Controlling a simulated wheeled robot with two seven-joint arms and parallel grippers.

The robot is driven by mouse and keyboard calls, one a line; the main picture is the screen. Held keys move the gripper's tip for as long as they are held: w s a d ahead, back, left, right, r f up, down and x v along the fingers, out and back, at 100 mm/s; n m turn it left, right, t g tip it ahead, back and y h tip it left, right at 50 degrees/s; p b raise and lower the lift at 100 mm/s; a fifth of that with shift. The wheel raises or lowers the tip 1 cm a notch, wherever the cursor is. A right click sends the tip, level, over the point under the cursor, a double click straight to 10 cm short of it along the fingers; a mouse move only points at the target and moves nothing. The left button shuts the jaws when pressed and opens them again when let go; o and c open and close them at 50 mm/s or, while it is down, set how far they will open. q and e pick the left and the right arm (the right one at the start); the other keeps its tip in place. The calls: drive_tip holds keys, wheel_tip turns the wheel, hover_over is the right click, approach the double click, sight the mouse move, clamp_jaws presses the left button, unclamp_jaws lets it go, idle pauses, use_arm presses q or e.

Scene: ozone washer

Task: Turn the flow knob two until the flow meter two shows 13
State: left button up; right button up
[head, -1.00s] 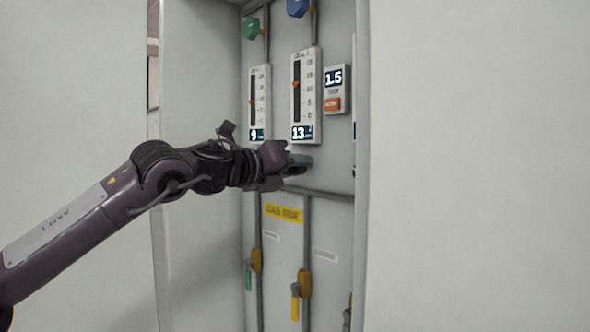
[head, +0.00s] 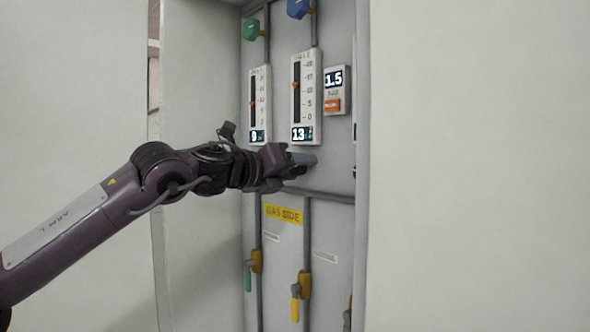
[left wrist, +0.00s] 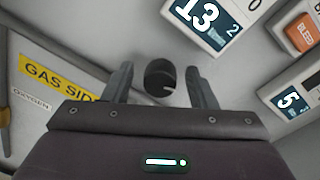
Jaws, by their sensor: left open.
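Flow meter two (head: 303,97) is the taller white gauge on the recessed panel, and its display reads 13. The 13 with a small 2 also shows at the top of the left wrist view (left wrist: 208,22). A dark round knob (left wrist: 160,73), below that meter, sits between the two fingers of my left gripper (left wrist: 160,84). The fingers are open, one on each side; I cannot tell whether either touches it. In the head view my left gripper (head: 302,160) is just below flow meter two and hides most of the knob. My right gripper is not in view.
Flow meter one (head: 259,105), at left, reads 9. A small unit (head: 336,90) at right shows 1.5 above an orange bleed button (left wrist: 302,34). Pipes, a yellow GAS SIDE label (head: 283,214) and valve handles (head: 295,303) are below. Cabinet walls flank the panel.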

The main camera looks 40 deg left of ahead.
use_arm(q)
drive_tip(key=s+b, duration=0.5)
drive_tip(key=s, duration=0.2)
drive_tip(key=shift+s+a, duration=0.15)
drive_tip(key=shift+s, duration=0.25)
idle(0.3)
